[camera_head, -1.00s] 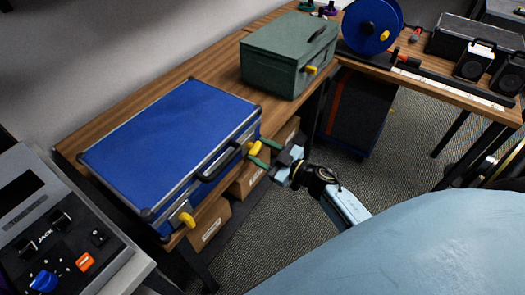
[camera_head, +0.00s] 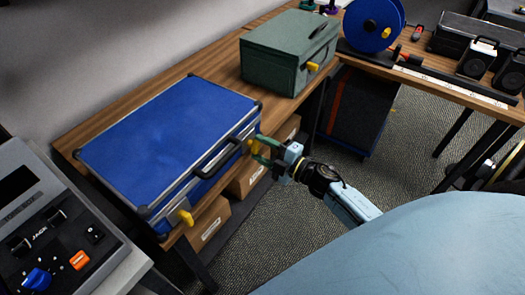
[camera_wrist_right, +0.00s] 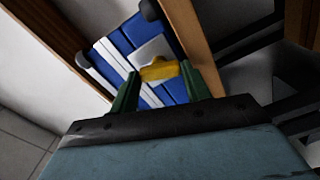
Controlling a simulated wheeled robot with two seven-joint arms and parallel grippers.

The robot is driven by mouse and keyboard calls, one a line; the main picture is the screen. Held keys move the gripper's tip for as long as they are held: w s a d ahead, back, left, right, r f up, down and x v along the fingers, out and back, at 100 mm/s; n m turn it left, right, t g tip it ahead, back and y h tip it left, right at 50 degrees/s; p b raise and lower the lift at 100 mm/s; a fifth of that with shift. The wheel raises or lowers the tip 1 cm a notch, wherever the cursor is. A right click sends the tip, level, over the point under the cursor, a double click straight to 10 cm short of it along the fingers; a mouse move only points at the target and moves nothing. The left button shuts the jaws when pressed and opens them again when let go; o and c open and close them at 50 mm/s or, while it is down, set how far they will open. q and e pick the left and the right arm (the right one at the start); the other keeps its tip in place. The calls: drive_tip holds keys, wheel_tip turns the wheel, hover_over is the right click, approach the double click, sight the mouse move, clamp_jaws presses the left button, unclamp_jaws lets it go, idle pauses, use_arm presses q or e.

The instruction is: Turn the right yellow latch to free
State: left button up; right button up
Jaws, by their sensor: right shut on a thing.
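The blue case (camera_head: 170,130) lies closed on the wooden bench, its latch side facing me. The right yellow latch (camera_head: 250,147) is on the case's front near the right end, partly hidden by my gripper. In the right wrist view the yellow latch (camera_wrist_right: 158,70) lies crosswise over a pale plate, between the fingertips. My right gripper (camera_head: 263,151) has green fingers and is shut on this latch; it also shows in the wrist view (camera_wrist_right: 160,84). The left yellow latch (camera_head: 185,217) stands free near the case's left end. My left gripper is not in view.
A black handle (camera_head: 216,160) sits between the latches. A green case (camera_head: 288,55) and a blue reel (camera_head: 372,25) stand farther back. Cardboard boxes (camera_head: 208,225) are under the bench. A grey control panel (camera_head: 50,235) is at front left. Carpet in front is open.

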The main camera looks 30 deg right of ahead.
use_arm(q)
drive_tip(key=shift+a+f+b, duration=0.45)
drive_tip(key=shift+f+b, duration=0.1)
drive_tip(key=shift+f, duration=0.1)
use_arm(e)
drive_tip(key=shift+f+n, duration=0.15)
drive_tip(key=shift+n, duration=1.55)
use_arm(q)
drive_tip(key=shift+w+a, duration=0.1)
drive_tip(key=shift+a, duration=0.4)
